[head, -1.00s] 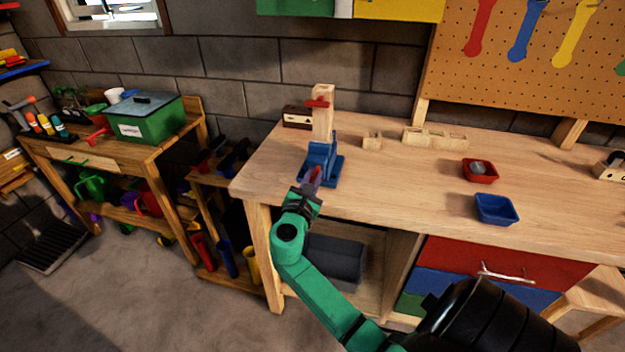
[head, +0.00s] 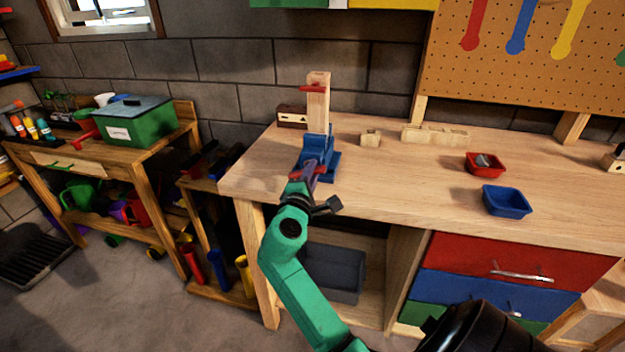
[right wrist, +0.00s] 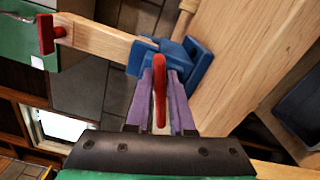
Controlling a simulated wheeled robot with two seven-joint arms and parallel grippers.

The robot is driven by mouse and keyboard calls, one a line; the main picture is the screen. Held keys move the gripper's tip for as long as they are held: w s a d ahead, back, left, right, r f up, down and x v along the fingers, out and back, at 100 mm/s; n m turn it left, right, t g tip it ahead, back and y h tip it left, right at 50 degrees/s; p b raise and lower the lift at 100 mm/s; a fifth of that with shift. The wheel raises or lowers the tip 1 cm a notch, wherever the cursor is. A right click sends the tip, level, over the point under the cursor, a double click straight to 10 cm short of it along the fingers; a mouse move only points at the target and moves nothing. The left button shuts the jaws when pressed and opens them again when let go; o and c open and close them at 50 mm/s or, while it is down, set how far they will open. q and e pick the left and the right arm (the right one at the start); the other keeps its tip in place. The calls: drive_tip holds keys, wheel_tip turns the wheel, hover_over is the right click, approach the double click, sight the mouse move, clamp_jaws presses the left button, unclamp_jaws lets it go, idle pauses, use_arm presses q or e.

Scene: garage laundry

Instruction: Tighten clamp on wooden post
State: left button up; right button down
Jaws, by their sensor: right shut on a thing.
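The blue clamp (head: 316,150) stands on the workbench near its left end. The wooden post (head: 318,108) rises upright from it, with a red piece (head: 312,87) near its top. In the right wrist view the blue clamp (right wrist: 175,62) surrounds the lower end of the post (right wrist: 95,38). My right gripper (head: 308,172) is in front of the clamp. In the right wrist view its purple fingers (right wrist: 160,80) are shut on the clamp's red handle (right wrist: 158,90), one on each side. My left gripper is not in view.
A dark-faced wooden block (head: 291,116) sits behind the clamp.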

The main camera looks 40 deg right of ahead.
drive_tip(key=shift+a+f+m, duration=0.1)
drive_tip(key=shift+f+m, duration=0.4)
drive_tip(key=shift+f, duration=0.1)
idle(0.8)
drive_tip(key=c, duration=0.8)
unclamp_jaws()
drive_tip(key=shift+c, duration=0.2)
drive_tip(key=shift+w+a+r, duration=0.1)
drive_tip(key=shift+a+r, duration=0.05)
drive_tip(key=shift+r, duration=0.2)
